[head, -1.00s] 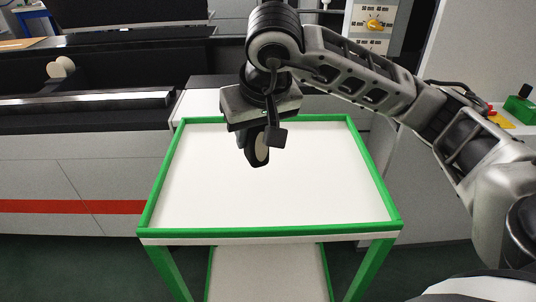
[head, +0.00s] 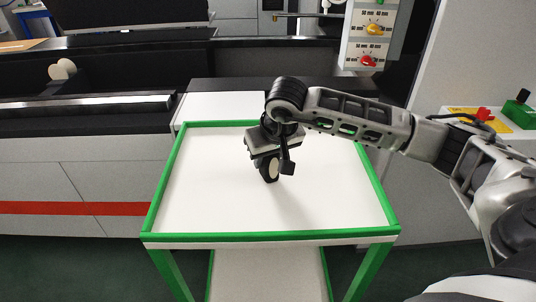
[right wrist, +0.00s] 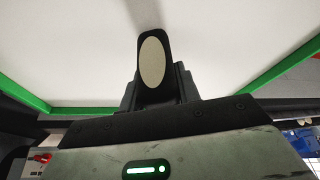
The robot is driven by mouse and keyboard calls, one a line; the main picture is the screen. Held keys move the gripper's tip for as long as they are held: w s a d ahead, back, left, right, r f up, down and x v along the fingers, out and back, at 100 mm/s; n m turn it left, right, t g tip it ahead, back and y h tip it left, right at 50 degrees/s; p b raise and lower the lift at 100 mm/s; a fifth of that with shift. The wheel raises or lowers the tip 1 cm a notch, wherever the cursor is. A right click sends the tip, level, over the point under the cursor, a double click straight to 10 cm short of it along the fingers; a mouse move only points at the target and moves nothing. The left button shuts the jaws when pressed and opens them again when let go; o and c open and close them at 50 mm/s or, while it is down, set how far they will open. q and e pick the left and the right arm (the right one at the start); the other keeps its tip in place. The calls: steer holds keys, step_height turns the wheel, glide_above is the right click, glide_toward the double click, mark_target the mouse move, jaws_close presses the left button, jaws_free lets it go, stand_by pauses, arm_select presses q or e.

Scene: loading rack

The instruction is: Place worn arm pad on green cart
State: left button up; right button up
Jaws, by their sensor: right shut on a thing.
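The worn arm pad (right wrist: 152,62) is a dark piece with a pale oval face. My right gripper (head: 272,166) is shut on the pad (head: 269,170), which hangs low over the white top of the green cart (head: 268,237). In the right wrist view the pad stands out between the fingers of my right gripper (right wrist: 157,85), with the white cart top and green rim (right wrist: 85,110) behind it. I cannot tell whether the pad touches the top. My left gripper is not in view.
The rest of the cart top is bare. A grey machine with a red stripe (head: 70,208) stands at the left, with two pale round pieces (head: 61,69) in its dark bay. A panel with yellow and red knobs (head: 369,45) is at the back right.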

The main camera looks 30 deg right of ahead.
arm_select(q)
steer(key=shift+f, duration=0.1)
arm_select(e)
steer(key=o, duration=1)
steer(key=shift+f, duration=0.1)
steer(key=shift+r, duration=0.2)
steer(key=shift+s+r, duration=0.15)
steer(key=shift+r, duration=0.2)
arm_select(q)
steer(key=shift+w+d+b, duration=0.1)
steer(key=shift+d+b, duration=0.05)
steer(key=shift+b, duration=0.35)
arm_select(e)
steer(key=shift+v, duration=5.6)
steer(key=shift+a, duration=0.1)
